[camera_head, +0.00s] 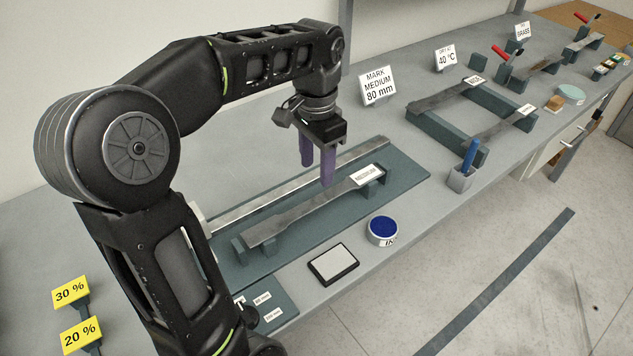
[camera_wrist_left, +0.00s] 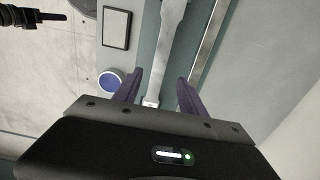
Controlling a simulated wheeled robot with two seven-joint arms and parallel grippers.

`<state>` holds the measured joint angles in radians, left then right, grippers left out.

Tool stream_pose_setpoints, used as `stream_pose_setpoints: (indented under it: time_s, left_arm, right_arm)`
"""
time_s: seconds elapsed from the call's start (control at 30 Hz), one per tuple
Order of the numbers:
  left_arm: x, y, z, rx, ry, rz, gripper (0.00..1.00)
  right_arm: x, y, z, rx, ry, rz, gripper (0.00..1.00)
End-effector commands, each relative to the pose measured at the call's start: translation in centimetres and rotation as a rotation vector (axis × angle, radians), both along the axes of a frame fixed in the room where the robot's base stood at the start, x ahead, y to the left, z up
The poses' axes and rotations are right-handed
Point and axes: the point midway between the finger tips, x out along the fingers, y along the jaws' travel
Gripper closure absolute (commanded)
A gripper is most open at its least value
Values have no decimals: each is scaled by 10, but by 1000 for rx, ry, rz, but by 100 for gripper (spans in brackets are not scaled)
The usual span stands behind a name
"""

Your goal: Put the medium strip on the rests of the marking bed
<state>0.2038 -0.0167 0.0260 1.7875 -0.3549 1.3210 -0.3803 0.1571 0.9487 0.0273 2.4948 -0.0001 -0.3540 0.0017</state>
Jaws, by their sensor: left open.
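The medium strip (camera_head: 308,211), a grey metal bar with wider ends and a white label (camera_head: 367,174), lies lengthwise over the marking bed (camera_head: 405,178). It appears to rest on the bed's blocks, with one dark rest (camera_head: 240,250) showing at the left end. My left gripper (camera_head: 317,168) is open and empty, its purple fingers pointing down above the strip near the label end. My right gripper is not visible.
A long steel rule (camera_head: 290,185) lies along the bed's back side. A blue ink pad (camera_head: 382,230) and a dark-framed pad (camera_head: 333,264) stand in front. A "MARK MEDIUM 80 mm" sign (camera_head: 378,86) stands behind. A cup with a blue tool (camera_head: 461,178) is to the right.

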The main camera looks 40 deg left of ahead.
Motion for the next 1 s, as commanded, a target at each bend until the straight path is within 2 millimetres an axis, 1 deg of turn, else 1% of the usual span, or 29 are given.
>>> stream_pose_setpoints:
  time_s: [0.03, 0.1, 0.2, 0.27, 1.0]
  left_arm:
    - [0, 0, 10, 0, -3, 0, 51]
    - [0, 0, 22, 0, 0, 0, 51]
    - [0, 0, 32, 0, 0, 0, 51]
    - [0, 0, 35, 0, 1, 0, 51]
    - [0, 0, 36, 0, 1, 0, 51]
  right_arm:
    - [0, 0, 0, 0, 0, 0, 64]
    - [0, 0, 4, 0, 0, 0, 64]
    - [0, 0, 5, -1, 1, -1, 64]
    - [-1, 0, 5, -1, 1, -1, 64]
    - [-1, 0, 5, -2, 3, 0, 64]
